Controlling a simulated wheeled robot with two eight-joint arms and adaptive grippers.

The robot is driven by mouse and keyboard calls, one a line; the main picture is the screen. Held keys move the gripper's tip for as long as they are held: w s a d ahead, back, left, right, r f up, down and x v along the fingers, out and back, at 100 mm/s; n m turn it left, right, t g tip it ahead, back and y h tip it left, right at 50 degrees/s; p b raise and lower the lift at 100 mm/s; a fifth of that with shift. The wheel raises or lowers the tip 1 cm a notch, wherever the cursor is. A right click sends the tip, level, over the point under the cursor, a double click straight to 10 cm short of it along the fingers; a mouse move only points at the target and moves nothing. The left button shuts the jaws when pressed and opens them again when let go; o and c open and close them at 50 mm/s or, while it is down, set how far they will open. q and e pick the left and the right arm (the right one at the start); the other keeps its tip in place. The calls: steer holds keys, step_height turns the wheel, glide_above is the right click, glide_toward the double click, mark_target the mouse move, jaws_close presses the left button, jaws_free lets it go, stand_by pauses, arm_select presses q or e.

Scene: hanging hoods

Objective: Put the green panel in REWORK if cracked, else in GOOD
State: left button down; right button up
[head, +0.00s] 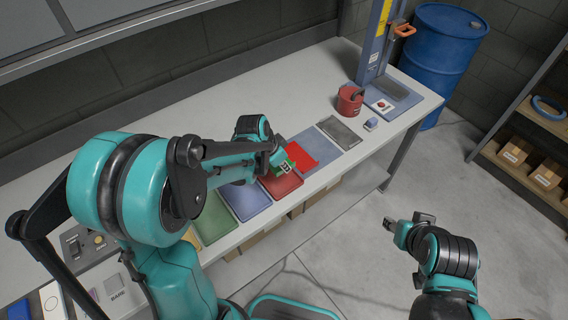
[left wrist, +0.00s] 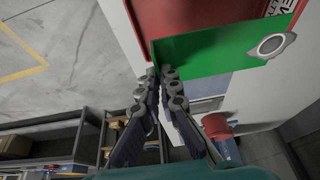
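The green panel (left wrist: 215,50) is a thin flat plate with a grey oval mark (left wrist: 271,45) near one end. No crack shows on the part of its face that I see. My left gripper (left wrist: 158,72) has its fingers close together on the panel's near corner and appears shut on it. In the head view only a bit of green shows at the left gripper (head: 280,161), above the red tray (head: 284,187), partly hidden by the arm. My right gripper (head: 405,220) has its fingers apart and is empty, off the bench. I cannot read GOOD or REWORK labels.
A red can (head: 350,100) and a blue column (head: 376,45) stand farther right. A blue drum (head: 437,55) is beyond the bench.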

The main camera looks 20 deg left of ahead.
arm_select(q)
steer(key=b, duration=0.6)
glide_toward(287, 185)
steer(key=x, duration=0.5)
steer(key=shift+w+d, duration=0.25)
steer(key=shift+w, duration=0.05)
steer(key=shift+f+b, duration=0.5)
steer(key=shift+b, duration=0.05)
steer(key=c, duration=2.2)
jaws_free()
steer(key=o, duration=0.6)
steer(key=shift+c, duration=0.2)
